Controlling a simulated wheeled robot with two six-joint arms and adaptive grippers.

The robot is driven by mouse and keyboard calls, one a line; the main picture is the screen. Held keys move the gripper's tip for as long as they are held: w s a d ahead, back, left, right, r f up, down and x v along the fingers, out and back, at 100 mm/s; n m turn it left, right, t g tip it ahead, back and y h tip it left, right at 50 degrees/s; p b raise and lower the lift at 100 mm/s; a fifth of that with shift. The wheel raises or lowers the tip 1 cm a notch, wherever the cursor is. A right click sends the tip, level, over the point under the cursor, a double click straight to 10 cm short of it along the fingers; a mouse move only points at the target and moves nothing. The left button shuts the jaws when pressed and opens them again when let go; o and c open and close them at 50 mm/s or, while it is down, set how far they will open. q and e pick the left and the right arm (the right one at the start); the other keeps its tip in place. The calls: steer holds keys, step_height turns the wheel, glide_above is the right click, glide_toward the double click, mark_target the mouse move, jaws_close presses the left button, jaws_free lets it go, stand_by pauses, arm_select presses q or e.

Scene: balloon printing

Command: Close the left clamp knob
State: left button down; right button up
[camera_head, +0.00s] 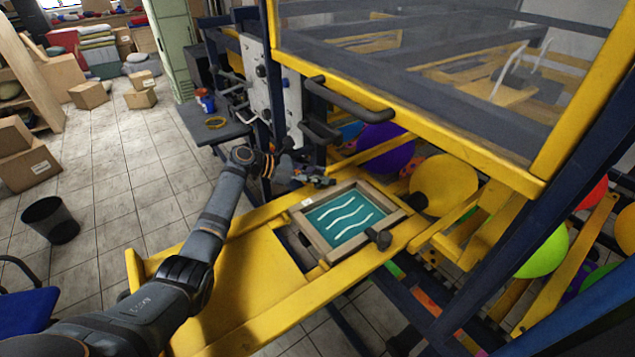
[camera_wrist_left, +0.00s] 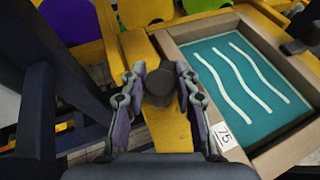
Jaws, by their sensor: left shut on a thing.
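The left clamp knob (camera_wrist_left: 158,86) is a dark round knob beside the printing frame. In the wrist view it sits between the two fingers of my left gripper (camera_wrist_left: 157,92), which is shut on it. In the head view my left gripper (camera_head: 318,179) is at the frame's upper left edge and hides the knob. The printing frame (camera_head: 331,258) is wooden with a teal screen (camera_head: 342,218) bearing white wavy lines. A second dark clamp knob (camera_head: 380,239) stands at the frame's near right edge. My right gripper is not in view.
The yellow machine table (camera_head: 235,285) lies under my left arm. A dark handle bar (camera_head: 349,99) and a clear yellow-edged guard (camera_head: 440,70) are above the frame. Balloons, one purple (camera_head: 386,135) and one yellow (camera_head: 444,184), are behind it. A dark bin (camera_head: 50,220) stands on the floor.

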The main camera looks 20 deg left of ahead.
mark_target(317, 173)
arm_select(q)
steer(key=shift+f+m+g+h+b, duration=0.1)
steer(key=shift+m+g+h+b, duration=0.5)
steer(key=shift+m+g+b, duration=0.9)
steer(key=c, duration=1)
jaws_free()
steer(key=shift+r, duration=0.25)
step_height(317, 173, up, 10)
steer(key=shift+f, duration=0.2)
